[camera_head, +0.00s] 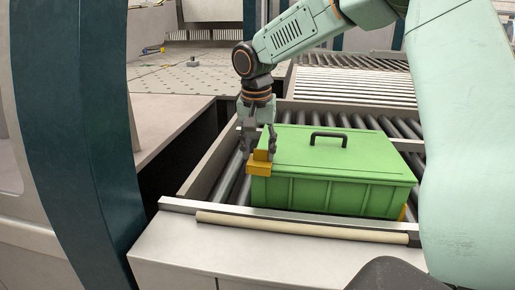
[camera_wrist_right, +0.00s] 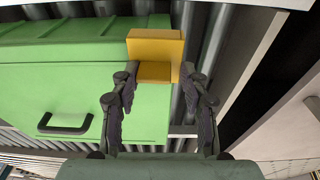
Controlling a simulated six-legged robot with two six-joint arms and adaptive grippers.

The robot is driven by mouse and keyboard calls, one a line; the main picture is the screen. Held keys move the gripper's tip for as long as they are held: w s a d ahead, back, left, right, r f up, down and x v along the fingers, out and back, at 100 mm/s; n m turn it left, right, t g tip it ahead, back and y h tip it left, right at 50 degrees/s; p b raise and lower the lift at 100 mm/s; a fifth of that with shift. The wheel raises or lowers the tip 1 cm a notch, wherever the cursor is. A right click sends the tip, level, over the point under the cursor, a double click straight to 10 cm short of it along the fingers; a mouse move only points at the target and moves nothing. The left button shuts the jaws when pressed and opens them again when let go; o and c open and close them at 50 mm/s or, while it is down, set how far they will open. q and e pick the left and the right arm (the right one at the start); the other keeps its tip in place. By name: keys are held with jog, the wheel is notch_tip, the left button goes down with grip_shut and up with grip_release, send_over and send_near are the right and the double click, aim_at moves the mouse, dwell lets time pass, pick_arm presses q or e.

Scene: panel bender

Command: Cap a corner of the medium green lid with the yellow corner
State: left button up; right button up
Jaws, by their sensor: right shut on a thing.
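The medium green lid (camera_head: 320,152) covers a ribbed green box (camera_head: 325,196) and has a black handle on top. In the right wrist view the lid (camera_wrist_right: 80,95) lies left of the gripper. The yellow corner (camera_head: 259,168) is at the lid's near-left corner, and it also shows in the wrist view (camera_wrist_right: 155,46). My right gripper (camera_head: 258,147) comes from above, and its two fingers (camera_wrist_right: 160,72) are shut on either side of the yellow corner. I cannot tell whether the yellow corner is fully seated. My left gripper is out of view.
The box stands on a roller conveyor (camera_head: 230,178) with metal side rails. A beige bar (camera_head: 300,228) runs along the near edge. A small yellow piece (camera_head: 403,213) shows at the box's lower right. A dark teal post (camera_head: 75,120) stands at the left.

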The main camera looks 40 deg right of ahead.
jog(key=shift+s+a+r, duration=0.1)
jog(key=shift+a+r, duration=0.05)
jog(key=shift+a, duration=0.1)
jog(key=shift+c, duration=0.8)
jog(key=shift+s+d, duration=0.1)
jog(key=shift+d, duration=0.05)
grip_shut()
jog(key=shift+d+f, duration=0.35)
jog(key=shift+d, duration=0.25)
jog(key=shift+a+f, duration=0.1)
jog(key=shift+f, duration=0.05)
jog(key=shift+a, duration=0.45)
jog(key=o, duration=0.6)
grip_release()
jog(key=shift+s+d, duration=0.1)
jog(key=o, duration=0.3)
jog(key=shift+d, duration=0.25)
jog(key=shift+o, duration=1.4)
jog(key=shift+w, duration=0.25)
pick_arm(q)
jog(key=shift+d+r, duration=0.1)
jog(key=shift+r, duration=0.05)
pick_arm(e)
jog(key=shift+a, duration=0.2)
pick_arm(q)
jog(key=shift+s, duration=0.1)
pick_arm(e)
jog(key=shift+s, duration=0.1)
